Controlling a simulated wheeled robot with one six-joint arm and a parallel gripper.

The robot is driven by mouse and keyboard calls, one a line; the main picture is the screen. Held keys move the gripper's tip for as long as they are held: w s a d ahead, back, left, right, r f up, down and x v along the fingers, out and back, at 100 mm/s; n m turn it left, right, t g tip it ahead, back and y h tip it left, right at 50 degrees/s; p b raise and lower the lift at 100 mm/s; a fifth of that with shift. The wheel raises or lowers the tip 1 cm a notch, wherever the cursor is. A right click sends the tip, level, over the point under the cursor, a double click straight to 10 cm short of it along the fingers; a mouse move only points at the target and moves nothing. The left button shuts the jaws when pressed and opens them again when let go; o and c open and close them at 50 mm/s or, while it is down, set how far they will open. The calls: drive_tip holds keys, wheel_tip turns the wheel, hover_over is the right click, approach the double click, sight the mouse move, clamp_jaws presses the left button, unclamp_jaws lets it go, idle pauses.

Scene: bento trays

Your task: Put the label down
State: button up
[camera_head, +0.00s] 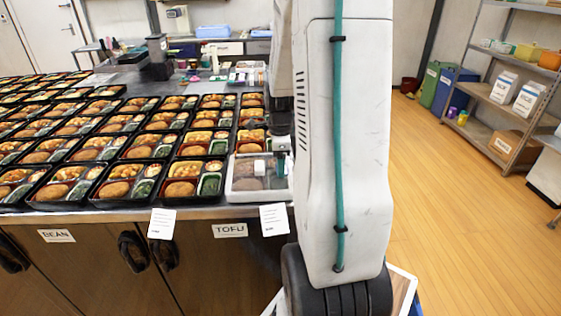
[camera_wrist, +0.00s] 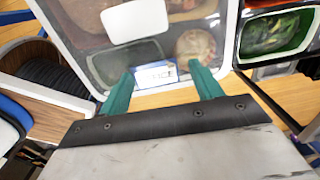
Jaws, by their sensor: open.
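A small white label with a blue edge and dark lettering (camera_wrist: 152,75) lies between the tips of my gripper (camera_wrist: 160,73) in the wrist view. My gripper is open, one teal finger on each side of the label. It is over a bento tray with a clear, pale-rimmed lid (camera_wrist: 229,38), and the label seems to be on that lid. Contact with the fingers is unclear. A larger blank white piece (camera_wrist: 133,20) shows farther up the lid. In the head view, the lidded tray (camera_head: 259,198) is at the counter's front right, partly hidden by my arm.
Many open bento trays (camera_head: 120,203) fill the counter to the left. An open tray with greens (camera_wrist: 240,45) stands close beside the lidded one. Paper sheets (camera_head: 161,223) hang at the counter's front edge. Shelves (camera_head: 505,106) stand at right, with open floor (camera_head: 450,210) before them.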

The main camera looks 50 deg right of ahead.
drive_tip(key=shift+s+a+f, duration=0.4)
drive_tip(key=shift+a+f, duration=0.05)
drive_tip(key=shift+f, duration=0.15)
drive_tip(key=shift+d+r, duration=0.1)
drive_tip(key=shift+r, duration=0.25)
wheel_tip(320, 180, up, 12)
drive_tip(key=a+r+n, duration=0.3)
drive_tip(key=a+n, duration=0.2)
drive_tip(key=a, duration=0.2)
drive_tip(key=s+a+r+n, duration=0.1)
drive_tip(key=s+a+n, duration=0.3)
drive_tip(key=a+n, duration=0.3)
drive_tip(key=s+a+r+n, duration=0.1)
drive_tip(key=s+a+n, duration=0.3)
drive_tip(key=a+n, duration=0.4)
drive_tip(key=s+a+r+n+t, duration=0.1)
drive_tip(key=s+a+n, duration=0.3)
drive_tip(key=a+n, duration=0.4)
drive_tip(key=shift+s, duration=0.15)
drive_tip(key=shift+a, duration=0.1)
